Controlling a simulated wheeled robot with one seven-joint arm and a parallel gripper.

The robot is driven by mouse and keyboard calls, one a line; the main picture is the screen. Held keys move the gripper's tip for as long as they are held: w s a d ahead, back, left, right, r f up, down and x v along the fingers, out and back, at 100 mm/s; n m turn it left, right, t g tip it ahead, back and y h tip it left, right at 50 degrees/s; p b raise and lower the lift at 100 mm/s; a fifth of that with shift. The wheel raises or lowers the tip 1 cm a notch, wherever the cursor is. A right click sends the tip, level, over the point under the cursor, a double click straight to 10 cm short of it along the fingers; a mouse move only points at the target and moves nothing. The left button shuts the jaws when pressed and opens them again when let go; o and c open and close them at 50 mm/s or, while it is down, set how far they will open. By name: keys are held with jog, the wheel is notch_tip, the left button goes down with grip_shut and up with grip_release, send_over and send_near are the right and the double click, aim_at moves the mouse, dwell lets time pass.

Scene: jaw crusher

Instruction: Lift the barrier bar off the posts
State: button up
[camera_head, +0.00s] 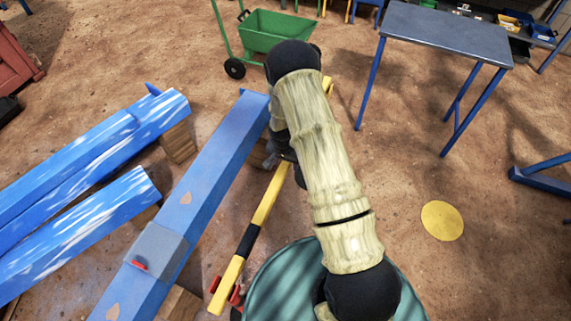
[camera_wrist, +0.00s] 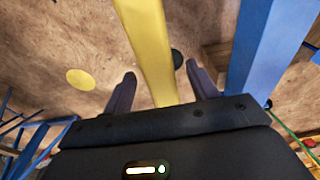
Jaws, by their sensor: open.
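The yellow-and-black barrier bar (camera_head: 262,205) runs diagonally in the head view, raised above the ground. Its near end is by a red bracket (camera_head: 236,294). The middle of its length is partly hidden behind my arm, and the far support is not clear. In the wrist view the yellow bar (camera_wrist: 150,50) runs down between the two dark fingers of my gripper (camera_wrist: 160,70). The fingers are apart, one on each side of the bar, with a gap showing on both sides. In the head view my gripper is mostly hidden behind the arm.
A long blue beam (camera_head: 205,180) lies close along the bar's left side, with more blue beams (camera_head: 85,225) farther left. A green drum (camera_head: 280,285) stands near the bar's near end. A green cart (camera_head: 270,32) and a blue table (camera_head: 445,32) are behind. Open ground lies right.

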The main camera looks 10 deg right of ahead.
aim_at(285, 163)
jog(key=shift+f, duration=0.35)
jog(key=shift+w, duration=0.1)
grip_shut()
dwell(0.3)
jog(key=shift+r, duration=0.1)
notch_tip(285, 163, up, 10)
jog(key=shift+f+b, duration=0.1)
jog(key=shift+b, duration=0.65)
